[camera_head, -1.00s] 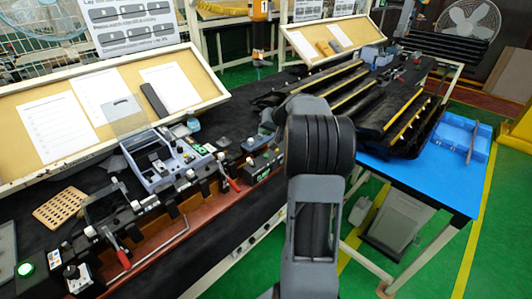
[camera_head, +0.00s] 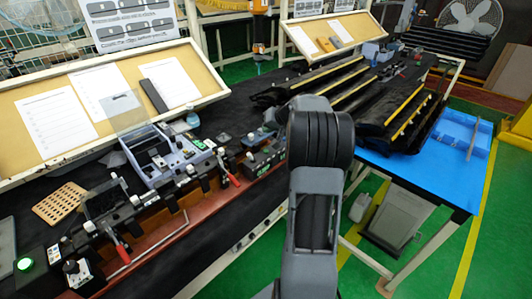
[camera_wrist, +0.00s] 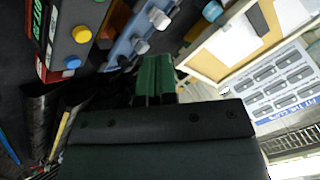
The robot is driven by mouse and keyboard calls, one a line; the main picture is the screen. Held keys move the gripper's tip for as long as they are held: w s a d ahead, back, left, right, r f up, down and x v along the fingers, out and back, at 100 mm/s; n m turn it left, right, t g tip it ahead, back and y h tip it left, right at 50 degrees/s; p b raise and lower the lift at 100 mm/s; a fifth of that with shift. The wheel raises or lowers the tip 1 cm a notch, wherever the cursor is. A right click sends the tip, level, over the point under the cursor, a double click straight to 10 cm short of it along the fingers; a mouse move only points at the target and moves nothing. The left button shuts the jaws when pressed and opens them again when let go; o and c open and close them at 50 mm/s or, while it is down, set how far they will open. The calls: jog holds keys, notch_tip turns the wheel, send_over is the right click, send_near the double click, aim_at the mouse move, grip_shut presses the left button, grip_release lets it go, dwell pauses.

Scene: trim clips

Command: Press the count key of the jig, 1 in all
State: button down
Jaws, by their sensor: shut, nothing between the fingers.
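The jig is a long dark rail with red-handled clamps (camera_head: 150,218) along the table's front edge in the head view. A lit green button (camera_head: 24,263) is at its left end, beside a small box with a knob (camera_head: 75,270). I cannot tell which control is the count key. In the wrist view my gripper (camera_wrist: 155,72) has its green fingers together, with nothing between them. A dark box with a yellow button (camera_wrist: 82,33) and a blue button (camera_wrist: 71,62) is up and left of the fingertips, apart from them. My arm hides the gripper in the head view.
A blue-grey unit (camera_head: 165,155) stands behind the rail. A perforated tan block (camera_head: 61,203) lies at left. Tilted document boards (camera_head: 30,85) line the back.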

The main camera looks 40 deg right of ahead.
jog(key=b, duration=0.2)
send_over(267, 150)
notch_tip(267, 150, down, 5)
jog(key=shift+s, duration=0.1)
jog(key=shift+f+b, duration=0.8)
jog(key=shift+b, duration=0.35)
jog(key=shift+f+b, duration=0.85)
jog(key=shift+b, duration=0.5)
dwell(1.5)
jog(key=shift+r, duration=0.2)
jog(key=shift+r+p, duration=0.35)
jog(key=shift+r, duration=0.35)
jog(key=shift+r, duration=0.1)
jog(key=shift+r+p, duration=1.4)
jog(key=shift+r, duration=1.05)
